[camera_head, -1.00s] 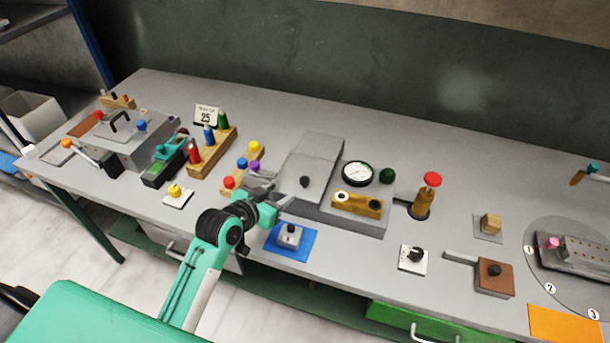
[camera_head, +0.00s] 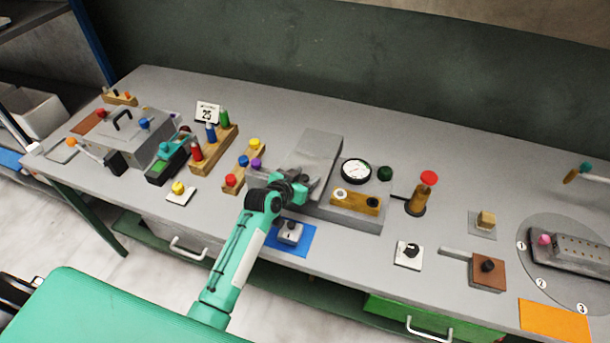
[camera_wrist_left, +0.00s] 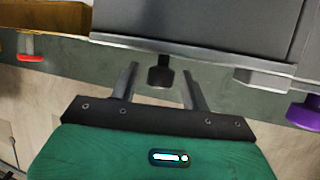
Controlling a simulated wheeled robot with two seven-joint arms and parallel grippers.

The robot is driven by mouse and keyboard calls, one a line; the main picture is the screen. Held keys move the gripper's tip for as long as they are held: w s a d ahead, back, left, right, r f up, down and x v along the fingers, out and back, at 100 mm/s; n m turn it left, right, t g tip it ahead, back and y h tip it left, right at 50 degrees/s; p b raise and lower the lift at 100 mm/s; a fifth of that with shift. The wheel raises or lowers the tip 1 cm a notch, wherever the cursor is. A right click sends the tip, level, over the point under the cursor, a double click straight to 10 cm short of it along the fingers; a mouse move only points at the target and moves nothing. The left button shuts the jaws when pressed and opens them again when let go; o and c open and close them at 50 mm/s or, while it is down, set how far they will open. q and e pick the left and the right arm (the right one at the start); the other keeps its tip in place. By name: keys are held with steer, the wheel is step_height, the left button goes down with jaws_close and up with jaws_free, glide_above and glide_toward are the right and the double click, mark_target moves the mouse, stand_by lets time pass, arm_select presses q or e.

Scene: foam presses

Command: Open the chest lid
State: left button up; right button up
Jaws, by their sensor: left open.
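The grey chest has a flat grey lid (camera_head: 318,157) that slopes and looks closed. It stands near the middle of the bench. A black knob (camera_wrist_left: 160,74) sticks out from the lid's front edge in the left wrist view; in the head view my gripper hides it. My left gripper (camera_head: 314,184) is at the front of the chest, open. In the wrist view its two fingers stand on either side of the knob, with a gap on each side. I cannot tell how far the fingertips reach past it. My right gripper is not in view.
A brass-coloured panel (camera_head: 356,202) and a round gauge (camera_head: 356,171) sit right of the chest. A wooden block with coloured knobs (camera_head: 243,168) stands close on its left. A grey switch box on a blue mat (camera_head: 306,240) lies in front, beside my forearm.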

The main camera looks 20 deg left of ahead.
mark_target(308, 167)
arm_select(q)
jaws_close()
steer(key=shift+w+d+f+b, duration=0.1)
steer(key=shift+w+b, duration=0.8)
steer(key=shift+w, duration=1.55)
jaws_free()
steer(key=shift+s, duration=0.2)
steer(key=shift+s, duration=0.3)
steer(key=b+v, duration=0.3)
steer(key=v, duration=1)
